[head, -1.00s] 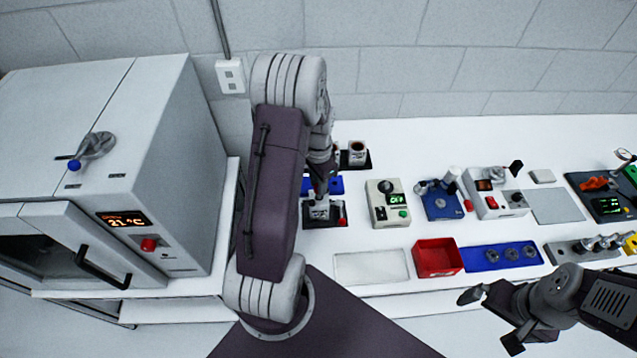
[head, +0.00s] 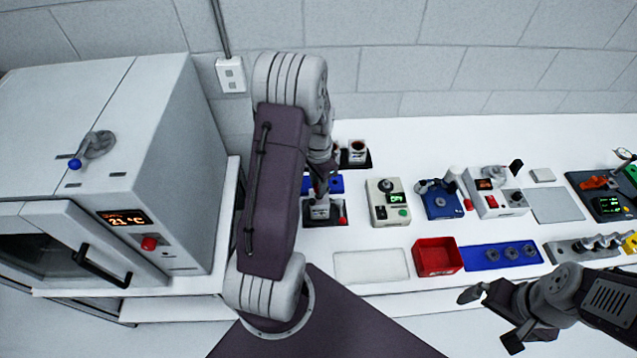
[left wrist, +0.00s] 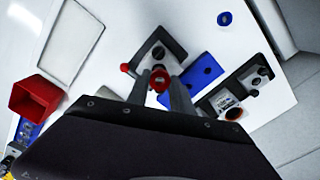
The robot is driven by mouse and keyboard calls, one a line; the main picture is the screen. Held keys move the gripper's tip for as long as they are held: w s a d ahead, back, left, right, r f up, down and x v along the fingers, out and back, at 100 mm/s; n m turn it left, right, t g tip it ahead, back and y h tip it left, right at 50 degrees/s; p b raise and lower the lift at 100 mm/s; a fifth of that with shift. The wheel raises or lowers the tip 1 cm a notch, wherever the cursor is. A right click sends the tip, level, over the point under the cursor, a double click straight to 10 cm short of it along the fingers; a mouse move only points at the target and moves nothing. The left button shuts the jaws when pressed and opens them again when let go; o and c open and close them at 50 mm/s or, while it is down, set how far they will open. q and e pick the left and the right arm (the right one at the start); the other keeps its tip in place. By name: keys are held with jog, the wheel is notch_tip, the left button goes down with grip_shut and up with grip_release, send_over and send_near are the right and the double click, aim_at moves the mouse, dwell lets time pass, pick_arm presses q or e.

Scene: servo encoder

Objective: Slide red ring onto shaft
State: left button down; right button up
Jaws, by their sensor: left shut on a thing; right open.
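The red ring (left wrist: 160,80) is between the fingertips of my left gripper (left wrist: 162,86) in the left wrist view. The gripper is shut on it. Behind the ring lies a dark base with a grey block (left wrist: 150,48), which also shows in the head view (head: 320,209). The ring overlaps the near part of this fixture; I cannot tell whether it touches a shaft. The shaft is not clearly visible. In the head view my left gripper (head: 319,188) is just above the fixture, partly hidden by my arm. My right gripper (head: 490,318) is open and empty at the lower right.
A blue plate with holes (left wrist: 207,68) and a dark stand with a cup-like part (left wrist: 234,113) are close by. A red bin (head: 437,257) and a pale tray (head: 371,266) are nearer the table's front edge.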

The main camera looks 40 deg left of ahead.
pick_arm(q)
jog(key=shift+f+b, duration=0.7)
jog(key=shift+f, duration=0.35)
jog(key=c, duration=1)
grip_release()
jog(key=shift+c, duration=0.2)
jog(key=o, duration=0.3)
notch_tip(320, 180, up, 7)
jog(key=p, duration=0.6)
jog(key=shift+f, duration=0.2)
